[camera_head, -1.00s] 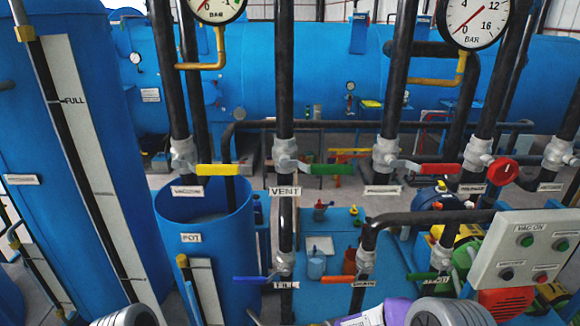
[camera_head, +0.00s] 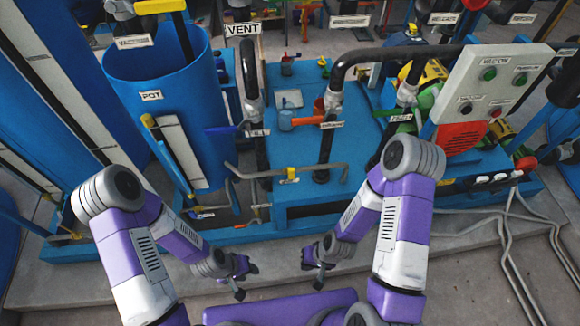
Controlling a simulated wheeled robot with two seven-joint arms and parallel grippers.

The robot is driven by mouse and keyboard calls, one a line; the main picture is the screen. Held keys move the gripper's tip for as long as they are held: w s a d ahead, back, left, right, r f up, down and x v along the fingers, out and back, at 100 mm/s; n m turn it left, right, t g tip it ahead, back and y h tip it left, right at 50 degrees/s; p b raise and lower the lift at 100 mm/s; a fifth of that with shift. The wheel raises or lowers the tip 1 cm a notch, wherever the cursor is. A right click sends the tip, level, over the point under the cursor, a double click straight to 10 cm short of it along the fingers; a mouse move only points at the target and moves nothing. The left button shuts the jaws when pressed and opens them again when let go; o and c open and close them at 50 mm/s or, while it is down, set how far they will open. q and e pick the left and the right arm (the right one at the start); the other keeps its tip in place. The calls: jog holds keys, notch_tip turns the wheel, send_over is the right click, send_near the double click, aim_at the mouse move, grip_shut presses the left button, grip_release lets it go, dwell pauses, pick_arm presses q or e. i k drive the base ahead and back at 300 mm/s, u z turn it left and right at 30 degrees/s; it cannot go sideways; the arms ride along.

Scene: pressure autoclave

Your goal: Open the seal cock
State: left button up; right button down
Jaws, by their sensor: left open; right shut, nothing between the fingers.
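Several valves show in the head view, but their small tags are too blurred to tell which is the seal cock. A small yellow-handled valve (camera_head: 291,173) sits on a thin horizontal pipe at the front of the blue skid. An orange lever (camera_head: 307,121) and a blue lever (camera_head: 221,130) are on the black pipes above and behind it. My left gripper (camera_head: 245,280) is open and empty, low in front of the skid. My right gripper (camera_head: 312,272) is shut and empty, to its right. Both are apart from every valve.
The open blue POT tank (camera_head: 165,115) stands at the left. A grey control box (camera_head: 495,85) with buttons is at the upper right. Grey conduits (camera_head: 510,225) run down to the floor at the right. Floor in front of the skid (camera_head: 300,201) is clear.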

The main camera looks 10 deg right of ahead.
aim_at(291, 172)
jog(key=k, duration=0.5)
jog(key=z, duration=0.75)
jog(key=i, duration=0.8)
jog(key=u, duration=0.75)
